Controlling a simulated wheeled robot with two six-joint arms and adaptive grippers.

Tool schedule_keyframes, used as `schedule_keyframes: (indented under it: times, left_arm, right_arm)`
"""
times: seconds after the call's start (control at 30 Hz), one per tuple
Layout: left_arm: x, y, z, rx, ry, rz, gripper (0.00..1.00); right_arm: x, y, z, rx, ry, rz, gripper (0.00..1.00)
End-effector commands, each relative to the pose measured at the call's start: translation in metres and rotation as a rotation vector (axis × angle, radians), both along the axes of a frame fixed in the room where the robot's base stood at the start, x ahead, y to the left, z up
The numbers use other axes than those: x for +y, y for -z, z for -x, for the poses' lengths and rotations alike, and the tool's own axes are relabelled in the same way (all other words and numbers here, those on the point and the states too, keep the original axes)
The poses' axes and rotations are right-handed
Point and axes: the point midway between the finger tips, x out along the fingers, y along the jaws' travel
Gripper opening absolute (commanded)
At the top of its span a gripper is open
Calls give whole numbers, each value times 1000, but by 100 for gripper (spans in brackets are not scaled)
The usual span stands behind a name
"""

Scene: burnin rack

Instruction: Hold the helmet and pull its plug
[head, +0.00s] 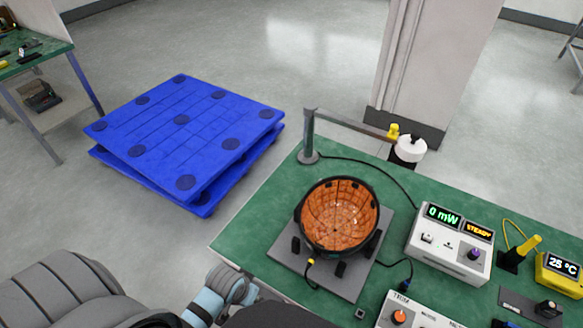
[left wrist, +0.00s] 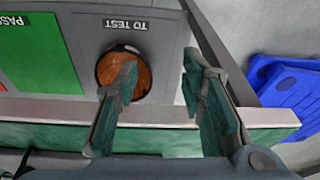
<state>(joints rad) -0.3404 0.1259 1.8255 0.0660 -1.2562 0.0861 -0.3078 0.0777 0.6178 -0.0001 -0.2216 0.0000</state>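The helmet (head: 340,212) is an open bowl with an orange, ribbed inside and a black rim. It sits on a grey plate on the green bench. A small yellow-and-black plug (head: 310,262) is at its near rim, with a dark cable at it; I cannot tell how deep it is seated. My left gripper (left wrist: 160,62) is open and empty in the left wrist view, its two green-grey fingers apart. Behind its left finger is a round orange thing (left wrist: 140,80) in a grey panel marked TO TEST. My right gripper is in neither view.
A white meter (head: 451,243) reading 0 mW and STEADY stands right of the helmet. A post with a side arm (head: 345,123) rises at the bench's far edge. Blue pallets (head: 160,125) lie on the floor beyond the bench. A second box (head: 415,314) is at the front.

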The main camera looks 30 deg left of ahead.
Motion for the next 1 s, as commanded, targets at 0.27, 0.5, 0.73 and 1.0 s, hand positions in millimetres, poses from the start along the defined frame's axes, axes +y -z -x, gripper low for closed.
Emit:
schedule_keyframes:
  times: [0.27,0.5,0.73,1.0]
  left_arm:
    - [-16,-150,-67,-8,-101,94,36]
    - [-25,-198,-165,103,-314,255,36]
    - [-30,-228,-200,160,-396,322,36]
    - [-43,-166,-205,162,-395,322,36]
  right_arm:
    - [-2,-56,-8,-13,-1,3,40]
    - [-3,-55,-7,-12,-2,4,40]
    - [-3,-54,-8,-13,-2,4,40]
    - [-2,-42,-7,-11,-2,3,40]
